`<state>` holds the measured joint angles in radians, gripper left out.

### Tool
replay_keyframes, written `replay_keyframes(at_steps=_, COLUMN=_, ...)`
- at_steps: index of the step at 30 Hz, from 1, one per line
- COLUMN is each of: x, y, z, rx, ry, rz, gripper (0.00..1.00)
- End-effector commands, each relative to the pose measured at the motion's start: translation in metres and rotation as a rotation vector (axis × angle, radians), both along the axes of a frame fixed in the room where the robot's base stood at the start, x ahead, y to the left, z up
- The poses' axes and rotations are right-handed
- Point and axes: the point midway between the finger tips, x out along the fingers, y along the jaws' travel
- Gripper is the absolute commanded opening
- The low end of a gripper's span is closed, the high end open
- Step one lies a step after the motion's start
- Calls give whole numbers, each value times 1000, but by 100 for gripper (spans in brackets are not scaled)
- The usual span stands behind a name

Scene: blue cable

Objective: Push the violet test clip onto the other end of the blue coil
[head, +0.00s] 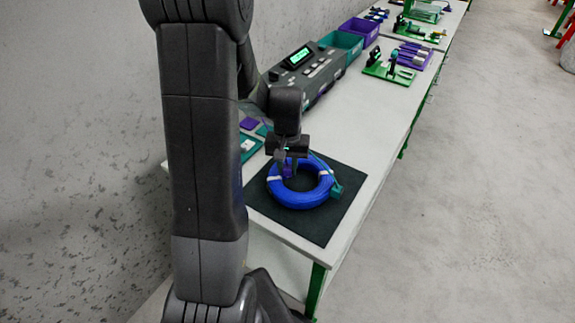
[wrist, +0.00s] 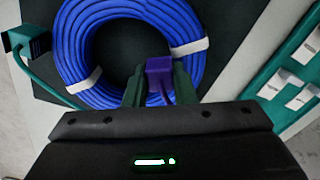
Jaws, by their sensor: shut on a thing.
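The blue coil (head: 301,197) lies flat on a dark mat, bound with white ties. It fills the upper middle of the wrist view (wrist: 70,50). The violet test clip (wrist: 159,78) is between the fingertips of my gripper (wrist: 150,88), at the inner edge of the coil on the gripper's side. My gripper (head: 288,165) is shut on the clip and points down over the coil in the head view. A teal clip (head: 337,191) with a teal lead sits at the coil's right outer side; it shows at the left in the wrist view (wrist: 27,40). Whether the violet clip touches a cable end is hidden.
The dark mat (head: 320,233) lies on a white bench. Teal trays (head: 250,147) with violet and white pieces are beside it, behind my arm. A grey tester (head: 318,75) with a lit display and teal and violet bins (head: 360,30) stand farther back.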

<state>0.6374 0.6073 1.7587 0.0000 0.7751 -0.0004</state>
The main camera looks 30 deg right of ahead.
Motion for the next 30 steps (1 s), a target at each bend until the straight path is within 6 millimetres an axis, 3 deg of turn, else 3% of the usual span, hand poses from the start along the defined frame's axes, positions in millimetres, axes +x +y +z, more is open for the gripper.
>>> replay_keyframes(at_steps=18, x=0, y=0, z=-7, rx=0, ry=0, rz=0, gripper=4)
replay_keyframes(at_steps=30, x=0, y=0, z=2, rx=0, ry=0, rz=0, gripper=4)
